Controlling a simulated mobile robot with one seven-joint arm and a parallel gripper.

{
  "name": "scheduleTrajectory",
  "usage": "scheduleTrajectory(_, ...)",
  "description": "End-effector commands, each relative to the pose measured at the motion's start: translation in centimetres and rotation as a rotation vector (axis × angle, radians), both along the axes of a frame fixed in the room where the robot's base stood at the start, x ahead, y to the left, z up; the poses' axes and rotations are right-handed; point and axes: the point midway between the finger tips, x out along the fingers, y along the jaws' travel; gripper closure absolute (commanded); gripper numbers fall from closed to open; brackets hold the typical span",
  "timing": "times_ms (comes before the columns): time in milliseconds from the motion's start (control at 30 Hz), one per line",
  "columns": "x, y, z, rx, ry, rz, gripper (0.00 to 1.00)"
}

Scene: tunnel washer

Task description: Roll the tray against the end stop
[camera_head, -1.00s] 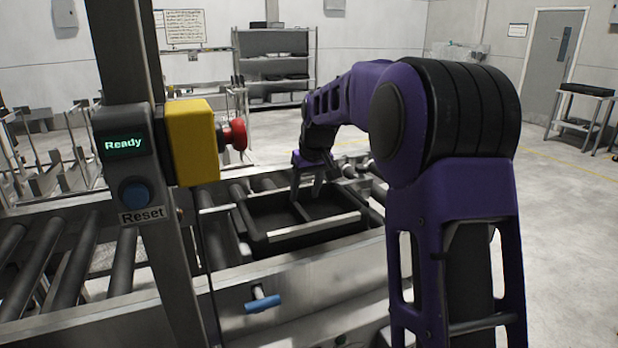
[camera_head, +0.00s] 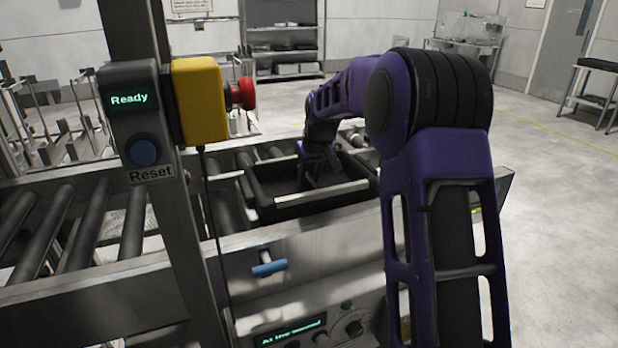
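The dark, open-topped tray (camera_head: 318,204) sits on the roller conveyor near its right end, behind the front side rail. My gripper (camera_head: 325,176) reaches down from behind my forearm, and its fingers are inside the tray's outline near its back right part. They are dark against the dark tray, so I cannot tell whether they are apart or touch a wall. I cannot make out the end stop for certain; the conveyor's right end is partly hidden by my arm.
A post carries a "Ready" display (camera_head: 129,100), a blue Reset button (camera_head: 143,152) and a red emergency button (camera_head: 243,93) left of the tray. A blue handle (camera_head: 270,268) juts from the front rail above a control panel (camera_head: 300,331). Bare rollers (camera_head: 85,228) lie left; open floor right.

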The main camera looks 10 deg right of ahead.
Motion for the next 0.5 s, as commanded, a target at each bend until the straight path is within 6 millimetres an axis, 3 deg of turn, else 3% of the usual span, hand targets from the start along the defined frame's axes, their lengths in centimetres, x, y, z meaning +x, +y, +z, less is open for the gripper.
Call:
scheduleTrajectory(33,0.00,0.00,0.01,0.000,0.000,0.000,0.76)
scheduleTrajectory(167,-0.01,0.00,0.02,0.000,0.000,0.000,0.99)
scheduleTrajectory(433,-0.01,-0.01,0.03,0.000,0.000,0.000,1.00)
scheduleTrajectory(467,-0.01,-0.01,0.03,0.000,0.000,0.000,0.77)
scheduleTrajectory(500,-0.01,-0.01,0.03,0.000,0.000,0.000,0.70)
